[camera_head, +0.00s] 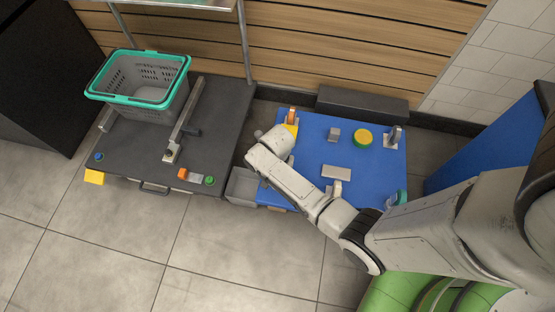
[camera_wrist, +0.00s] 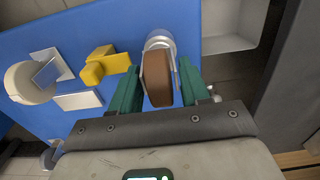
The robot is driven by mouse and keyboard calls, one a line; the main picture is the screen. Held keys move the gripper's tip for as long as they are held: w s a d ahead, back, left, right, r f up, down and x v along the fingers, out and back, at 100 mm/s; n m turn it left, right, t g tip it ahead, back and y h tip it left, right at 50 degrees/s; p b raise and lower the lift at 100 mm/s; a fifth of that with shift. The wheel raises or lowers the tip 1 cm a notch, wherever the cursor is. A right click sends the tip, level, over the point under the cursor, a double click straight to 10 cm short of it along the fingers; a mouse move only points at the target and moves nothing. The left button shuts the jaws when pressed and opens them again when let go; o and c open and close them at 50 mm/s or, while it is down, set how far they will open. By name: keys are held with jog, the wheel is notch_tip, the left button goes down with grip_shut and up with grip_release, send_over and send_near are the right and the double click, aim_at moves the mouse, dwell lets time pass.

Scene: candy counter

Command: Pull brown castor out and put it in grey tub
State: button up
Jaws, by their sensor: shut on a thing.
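The brown castor (camera_wrist: 157,79) shows in the wrist view, a brown wheel against a round silver mount (camera_wrist: 160,40) on the blue panel. My gripper (camera_wrist: 160,74) has its green fingers on either side of the wheel and is shut on it. I cannot tell whether the castor is still seated in the mount. The grey tub (camera_head: 241,187) sits at the blue panel's lower left corner in the head view; part of it also shows in the wrist view (camera_wrist: 230,43). In the head view my wrist hides the castor and the fingers.
The blue panel (camera_head: 365,175) carries a yellow round piece (camera_head: 363,138), an orange piece (camera_head: 292,115), grey blocks and a teal wheel (camera_head: 400,197). At left, a dark counter (camera_head: 225,110) holds a grey basket (camera_head: 144,93) with a teal rim. Tiled floor lies clear in front.

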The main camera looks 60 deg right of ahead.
jog(key=shift+r+p, duration=0.4)
jog(key=shift+p, duration=0.05)
dwell(0.6)
jog(key=shift+r+p, duration=2)
jog(key=shift+p, duration=0.2)
jog(key=shift+f, duration=0.1)
